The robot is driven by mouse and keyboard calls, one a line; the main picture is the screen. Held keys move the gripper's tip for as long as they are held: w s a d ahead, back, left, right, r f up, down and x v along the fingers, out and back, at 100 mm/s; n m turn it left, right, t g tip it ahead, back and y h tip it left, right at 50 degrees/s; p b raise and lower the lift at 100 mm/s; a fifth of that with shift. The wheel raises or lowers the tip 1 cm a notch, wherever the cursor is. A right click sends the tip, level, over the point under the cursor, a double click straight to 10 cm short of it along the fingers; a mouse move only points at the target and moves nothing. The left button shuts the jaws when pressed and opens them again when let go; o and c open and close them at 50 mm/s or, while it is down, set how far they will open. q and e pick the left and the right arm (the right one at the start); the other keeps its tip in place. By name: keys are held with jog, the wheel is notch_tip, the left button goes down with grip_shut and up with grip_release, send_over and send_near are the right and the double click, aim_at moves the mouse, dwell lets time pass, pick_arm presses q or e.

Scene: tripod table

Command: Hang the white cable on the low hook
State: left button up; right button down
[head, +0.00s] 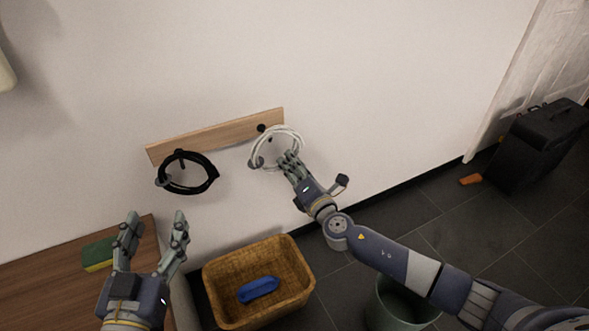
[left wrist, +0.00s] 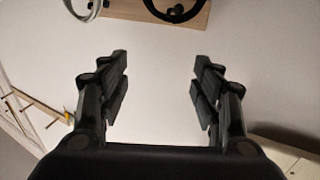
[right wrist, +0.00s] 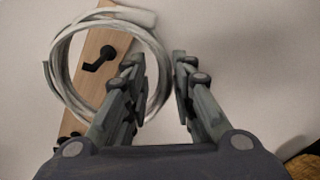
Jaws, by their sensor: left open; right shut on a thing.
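The white cable (head: 299,135) is a coiled ring in front of the right end of a wooden hook board (head: 225,133) on the wall. My right gripper (head: 288,160) is shut on the ring's lower right side. In the right wrist view, a black hook (right wrist: 100,60) shows inside the white ring (right wrist: 62,75); I cannot tell whether the ring rests on it. Another dark hook (right wrist: 70,138) shows just below the ring. My left gripper (head: 152,222) is open and empty, below the board; its spread fingers (left wrist: 160,80) also show in the left wrist view.
A black cable (head: 212,180) hangs from the board's left hook (head: 180,154). Below stand a wicker basket (head: 222,290) with a blue object (head: 258,289) and a green bin (head: 400,310). A sponge (head: 98,254) lies on a wooden table (head: 50,290). A black case (head: 540,145) stands far right.

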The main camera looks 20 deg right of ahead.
jog(key=shift+w+a, duration=0.15)
jog(key=shift+w, duration=0.6)
pick_arm(q)
jog(key=s+r+t+h+b, duration=0.1)
jog(key=s+r+t, duration=0.1)
jog(key=r+t, duration=0.2)
jog(key=s+r+t+h+b, duration=0.2)
jog(key=r+t, duration=0.2)
jog(key=r, duration=0.5)
jog(key=shift+s+d, duration=0.2)
jog(key=shift+s, duration=0.2)
pick_arm(e)
jog(key=shift+w+a+f, duration=0.1)
jog(key=shift+w+f, duration=0.15)
jog(key=shift+w, duration=0.35)
jog(key=shift+w+a+f, duration=0.15)
jog(key=shift+w+f, duration=0.1)
jog(key=shift+w, duration=0.3)
jog(key=shift+w+a+f, duration=0.1)
jog(key=shift+w+f, duration=0.15)
jog(key=shift+w, duration=0.35)
pick_arm(q)
jog(key=shift+f, duration=0.1)
jog(key=shift+f, duration=0.1)
pick_arm(e)
jog(key=c, duration=1.3)
grip_release()
pick_arm(q)
jog(key=shift+y, duration=0.3)
